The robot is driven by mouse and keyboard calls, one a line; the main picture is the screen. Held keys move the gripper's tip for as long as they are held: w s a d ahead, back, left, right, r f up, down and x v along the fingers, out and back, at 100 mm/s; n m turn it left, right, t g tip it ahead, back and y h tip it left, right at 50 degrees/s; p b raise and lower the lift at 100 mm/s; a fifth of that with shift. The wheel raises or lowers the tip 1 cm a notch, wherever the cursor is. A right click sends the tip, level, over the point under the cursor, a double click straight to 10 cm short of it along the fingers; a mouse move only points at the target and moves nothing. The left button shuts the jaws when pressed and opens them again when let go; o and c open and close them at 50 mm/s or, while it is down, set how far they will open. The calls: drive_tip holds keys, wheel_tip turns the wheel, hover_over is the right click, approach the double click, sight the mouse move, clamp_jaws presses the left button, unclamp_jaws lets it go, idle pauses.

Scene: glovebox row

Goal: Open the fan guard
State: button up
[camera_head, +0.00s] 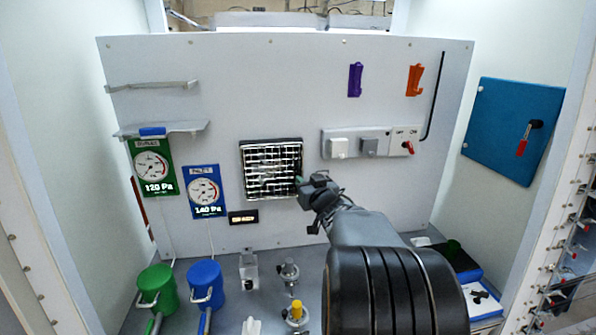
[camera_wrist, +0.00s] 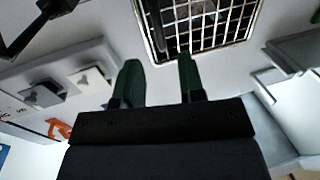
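The fan guard (camera_head: 271,168) is a white wire grille in a dark square frame on the back panel. It looks closed, lying flat against the panel. In the wrist view the grille (camera_wrist: 208,30) fills the top middle. A dark bar (camera_wrist: 152,25) runs along its left edge there, with its lower end near the gap between my fingertips. My gripper (camera_head: 300,182) is at the guard's right edge in the head view. In the wrist view its two green fingers (camera_wrist: 158,65) are apart, with nothing visibly held. Whether they touch the guard cannot be told.
A switch box (camera_head: 369,144) is right of the guard, above my arm. Gauges (camera_head: 205,191) hang to its left, and a small display (camera_head: 243,217) sits below. A blue panel (camera_head: 513,128) is on the right wall.

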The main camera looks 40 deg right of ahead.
sight(299, 170)
drive_tip(key=p+x, duration=0.1)
drive_tip(key=x, duration=0.6)
drive_tip(key=shift+c, duration=0.2)
clamp_jaws()
